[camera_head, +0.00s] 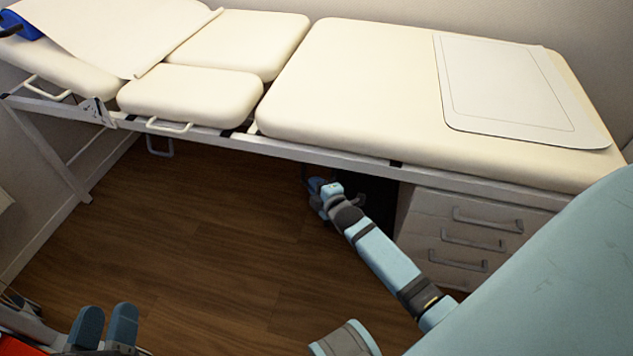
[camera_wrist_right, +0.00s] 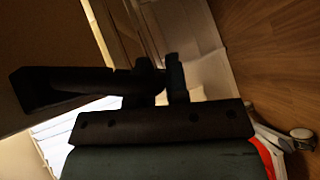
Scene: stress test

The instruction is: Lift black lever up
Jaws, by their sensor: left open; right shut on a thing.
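The black lever (camera_wrist_right: 65,88) shows in the right wrist view as a dark bar running left from my right fingers, in deep shadow. My right gripper (camera_wrist_right: 162,82) is shut on the end of this bar; the exact contact is too dark to see. In the head view my right gripper (camera_head: 317,192) reaches in at the lower edge of the exam table (camera_head: 350,75). There the lever cannot be told apart from the gripper and the shadow. My left gripper (camera_head: 105,327) is open and empty at the lower left, far from the lever.
A drawer cabinet (camera_head: 470,235) stands under the table's right part. White handles (camera_head: 168,126) hang along the left part's front edge. A paper sheet (camera_head: 125,30) and a flat pad (camera_head: 510,90) lie on top. The wooden floor (camera_head: 200,230) in front is clear.

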